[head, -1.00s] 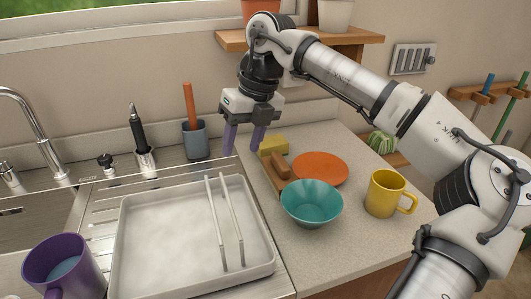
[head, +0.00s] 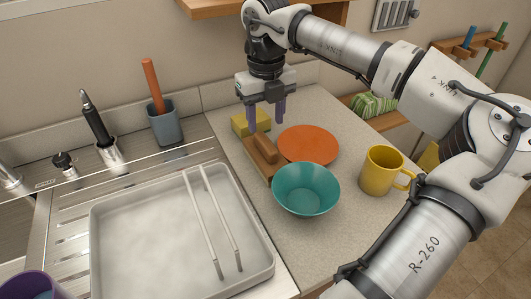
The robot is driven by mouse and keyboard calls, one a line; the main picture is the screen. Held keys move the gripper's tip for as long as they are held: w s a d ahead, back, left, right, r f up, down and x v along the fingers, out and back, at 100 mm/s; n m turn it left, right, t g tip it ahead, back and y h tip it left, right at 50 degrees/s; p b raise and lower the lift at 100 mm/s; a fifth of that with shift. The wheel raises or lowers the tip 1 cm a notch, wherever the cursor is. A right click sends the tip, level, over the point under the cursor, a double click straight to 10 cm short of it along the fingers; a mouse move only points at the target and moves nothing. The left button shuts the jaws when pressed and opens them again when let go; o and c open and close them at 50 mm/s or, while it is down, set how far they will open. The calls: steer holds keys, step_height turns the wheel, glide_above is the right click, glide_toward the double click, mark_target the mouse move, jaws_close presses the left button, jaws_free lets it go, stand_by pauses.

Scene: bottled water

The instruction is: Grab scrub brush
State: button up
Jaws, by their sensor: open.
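The scrub brush (head: 264,149) is a brown wooden brush with a raised handle. It lies on the counter between the dish tray and the teal bowl, in front of a yellow sponge (head: 244,124). My gripper (head: 266,125) points down with its two purple fingers apart. In the picture its fingertips are just above and behind the brush's handle, with nothing between them. I cannot tell the exact height gap to the brush.
A teal bowl (head: 306,189) and an orange plate (head: 309,145) stand close to the right of the brush. A yellow mug (head: 382,171) is farther right. A white dish tray (head: 150,275) is at left. A grey cup (head: 165,126) with an orange-handled tool stands behind it.

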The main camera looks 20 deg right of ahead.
mark_target(266, 141)
steer(key=shift+f+p, duration=0.5)
steer(key=shift+f, duration=2.55)
jaws_close()
